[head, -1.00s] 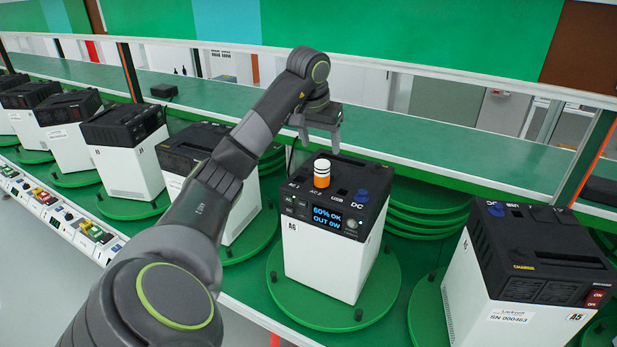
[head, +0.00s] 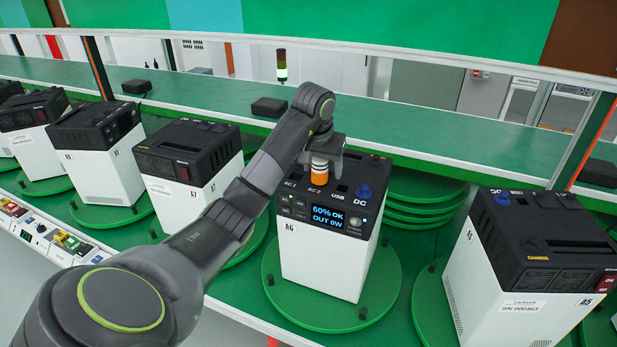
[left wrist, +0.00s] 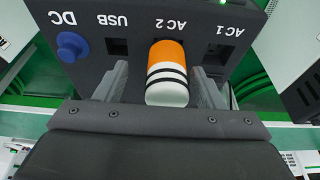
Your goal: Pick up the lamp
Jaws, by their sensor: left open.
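The lamp is a small orange cylinder with a white, black-banded end (head: 319,172). It stands on the black top of the power station marked A6 (head: 318,258), at the AC 2 label. My left gripper (head: 322,158) is over the lamp, partly hiding its upper part. In the left wrist view the lamp (left wrist: 167,62) sits between the two open fingers of my left gripper (left wrist: 161,80), with a visible gap on each side. Whether its lower end is in the AC 2 socket is hidden. My right gripper is not in view.
A blue knob (head: 364,192) stands up at the DC label, right of the lamp. The A6 station rests on a green turntable (head: 283,292). Station A5 (head: 508,287) is at the right and station A7 (head: 190,205) at the left. A green shelf (head: 420,140) runs behind.

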